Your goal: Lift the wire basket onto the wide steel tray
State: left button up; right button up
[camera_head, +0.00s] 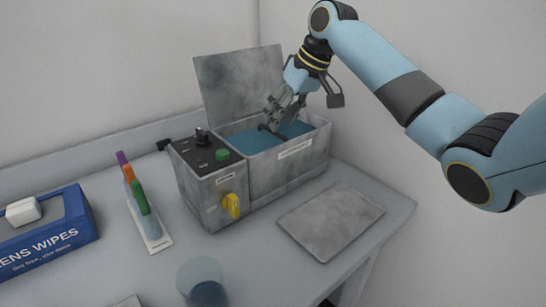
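The wide steel tray (330,219) is a flat grey plate lying bare on the bench, right of the tank. The open steel tank (290,171) holds blue liquid (250,143). My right gripper (275,119) points down into the tank, its fingers low over the liquid. A small dark piece (270,130) shows at the fingertips, possibly the wire basket's handle. The basket's body cannot be made out; the tank wall and liquid would hide it. Whether the fingers are closed on the dark piece is unclear. My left gripper is out of view.
The tank's lid (240,84) stands open behind it. The control box (212,184) with a yellow tap (231,205) is at its left. The tray is near the bench's right edge.

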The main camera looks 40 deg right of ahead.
jog(key=shift+x, duration=0.8)
jog(key=x, duration=0.3)
jog(key=d+x, duration=0.1)
jog(key=shift+w+a+f, duration=0.15)
jog(key=shift+w+f, duration=0.05)
jog(key=shift+w, duration=0.15)
jog(key=shift+c, duration=0.5)
grip_shut()
jog(key=shift+r, duration=0.1)
